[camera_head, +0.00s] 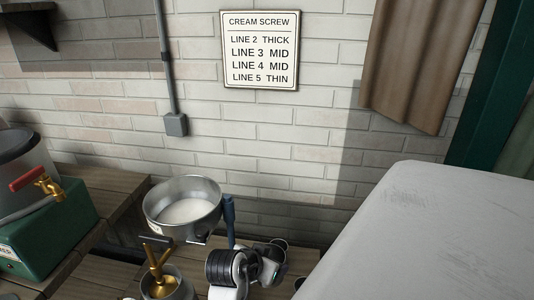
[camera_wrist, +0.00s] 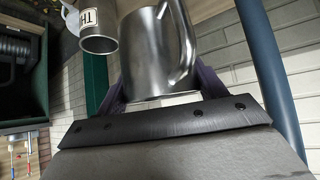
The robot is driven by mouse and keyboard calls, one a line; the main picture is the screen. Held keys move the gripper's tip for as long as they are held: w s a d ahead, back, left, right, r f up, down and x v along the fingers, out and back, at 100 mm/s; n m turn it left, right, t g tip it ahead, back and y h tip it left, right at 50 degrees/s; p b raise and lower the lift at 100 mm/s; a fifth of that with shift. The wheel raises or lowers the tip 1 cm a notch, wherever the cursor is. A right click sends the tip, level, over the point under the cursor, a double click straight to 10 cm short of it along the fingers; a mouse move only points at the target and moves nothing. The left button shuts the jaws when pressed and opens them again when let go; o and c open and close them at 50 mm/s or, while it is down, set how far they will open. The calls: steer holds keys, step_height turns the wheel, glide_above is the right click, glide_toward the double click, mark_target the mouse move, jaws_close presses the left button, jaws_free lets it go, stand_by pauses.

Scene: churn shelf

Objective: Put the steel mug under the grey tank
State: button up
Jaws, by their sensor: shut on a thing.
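The steel mug (camera_wrist: 150,55) fills the middle of the wrist view, its handle on the right side. My gripper (camera_wrist: 161,92) is shut on it, with a dark finger on each side of its lower part. In the head view my gripper (camera_head: 262,262) is low, right of the steel bowl; the mug is mostly hidden there by my arm. A large scuffed grey body (camera_head: 430,225) fills the right of the head view; I cannot tell whether it is the grey tank. Another greyish vessel (camera_head: 14,150) with a dark lid stands at the far left.
A steel bowl (camera_head: 182,207) of white liquid stands above a brass fitting (camera_head: 158,270). A green box (camera_head: 45,232) and a red-handled brass tap (camera_head: 47,187) are left. A labelled metal cylinder (camera_wrist: 98,35) is close beside the mug. A sign (camera_head: 259,49) lists cream lines.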

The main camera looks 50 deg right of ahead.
step_height(320, 180, up, 8)
steer(key=shift+s+a, duration=0.1)
steer(key=shift+s, duration=0.1)
stand_by(0.3)
